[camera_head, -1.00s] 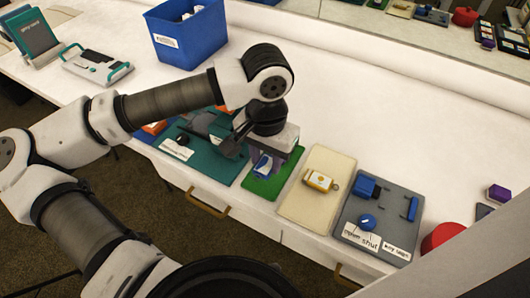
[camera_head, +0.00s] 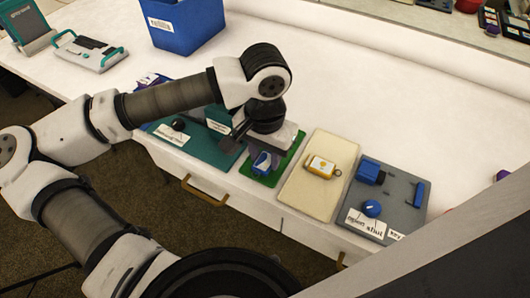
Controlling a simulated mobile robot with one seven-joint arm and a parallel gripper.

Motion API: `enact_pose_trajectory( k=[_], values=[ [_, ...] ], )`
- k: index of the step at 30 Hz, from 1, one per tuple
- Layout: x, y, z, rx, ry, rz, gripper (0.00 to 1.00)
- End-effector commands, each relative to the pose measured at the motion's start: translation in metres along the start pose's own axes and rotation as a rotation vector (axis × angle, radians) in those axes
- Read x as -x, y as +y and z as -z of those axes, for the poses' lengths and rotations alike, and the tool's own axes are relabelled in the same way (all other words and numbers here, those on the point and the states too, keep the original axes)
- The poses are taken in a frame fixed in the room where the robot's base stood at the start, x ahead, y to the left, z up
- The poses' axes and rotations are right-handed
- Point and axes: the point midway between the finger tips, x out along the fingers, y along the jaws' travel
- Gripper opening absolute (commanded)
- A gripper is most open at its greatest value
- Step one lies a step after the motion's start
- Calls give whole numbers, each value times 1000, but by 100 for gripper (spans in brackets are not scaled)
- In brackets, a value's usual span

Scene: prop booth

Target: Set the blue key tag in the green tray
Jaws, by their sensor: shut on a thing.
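The blue key tag (camera_head: 263,161) has a pale label face and shows just below my gripper (camera_head: 267,151). My gripper points down and is shut on the tag; the fingertips are largely hidden by the hand and wrist. The green tray (camera_head: 264,181) lies under the gripper and the tag, its near edge and right side showing. The tag appears over the tray's middle; I cannot tell whether it touches the tray's floor.
A cream tray (camera_head: 301,199) with a yellow key tag (camera_head: 321,167) is just right. Beyond it is a grey board (camera_head: 395,190) with blue parts and a knob. A teal board (camera_head: 210,154) is at left, a blue bin (camera_head: 190,30) behind. The table behind the trays is clear.

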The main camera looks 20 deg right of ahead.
Motion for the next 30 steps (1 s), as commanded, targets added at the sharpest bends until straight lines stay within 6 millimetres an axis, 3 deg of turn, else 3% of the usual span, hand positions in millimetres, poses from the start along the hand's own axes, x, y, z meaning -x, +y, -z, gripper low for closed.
enact_pose_trajectory(
  k=[1,2,7,15,19,23,30],
  values=[
    [0,0,0,0,0,0,8],
    [0,0,0,0,0,0,37],
    [0,0,0,0,0,0,59],
    [1,0,0,0,0,0,59],
    [10,0,1,1,2,2,59],
    [32,0,1,0,3,3,59],
    [89,0,1,0,4,1,59]
  ],
)
